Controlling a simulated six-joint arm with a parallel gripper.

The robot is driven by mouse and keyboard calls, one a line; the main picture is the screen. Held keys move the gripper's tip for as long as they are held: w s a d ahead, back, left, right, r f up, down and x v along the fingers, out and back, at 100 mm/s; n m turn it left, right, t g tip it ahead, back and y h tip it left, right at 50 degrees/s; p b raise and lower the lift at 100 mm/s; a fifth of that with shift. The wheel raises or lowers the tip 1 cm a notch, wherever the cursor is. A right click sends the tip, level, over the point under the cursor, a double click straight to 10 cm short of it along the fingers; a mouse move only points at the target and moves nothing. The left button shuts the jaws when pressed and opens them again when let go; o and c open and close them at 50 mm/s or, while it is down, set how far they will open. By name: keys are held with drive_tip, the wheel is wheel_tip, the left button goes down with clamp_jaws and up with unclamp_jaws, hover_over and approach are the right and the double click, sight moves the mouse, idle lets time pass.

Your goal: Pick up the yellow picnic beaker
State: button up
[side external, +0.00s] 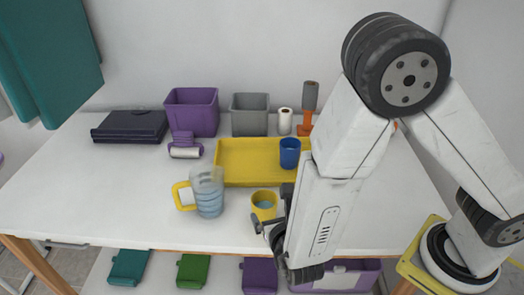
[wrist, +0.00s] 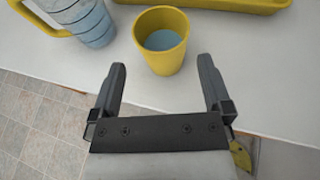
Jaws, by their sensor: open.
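The yellow picnic beaker (side external: 263,207) stands upright on the white counter near its front edge, with something pale blue inside. In the wrist view the beaker (wrist: 161,52) is ahead of the fingertips, roughly between their lines and apart from them. My gripper (wrist: 162,78) is open and empty, with one dark finger on each side. In the side view my gripper (side external: 272,222) is low at the counter's front edge, just right of the beaker, and partly hidden by my arm.
A clear jug with a yellow handle (side external: 208,192) stands left of the beaker. A yellow tray (side external: 235,165) behind carries a blue cup (side external: 290,153). Purple (side external: 192,112) and grey (side external: 249,115) bins stand at the back. The counter's left side is mostly clear.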

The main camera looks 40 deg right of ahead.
sight(261, 197)
drive_tip(key=shift+x, duration=1.3)
drive_tip(key=shift+d, duration=0.1)
drive_tip(key=shift+x, duration=2.5)
drive_tip(key=c, duration=1.3)
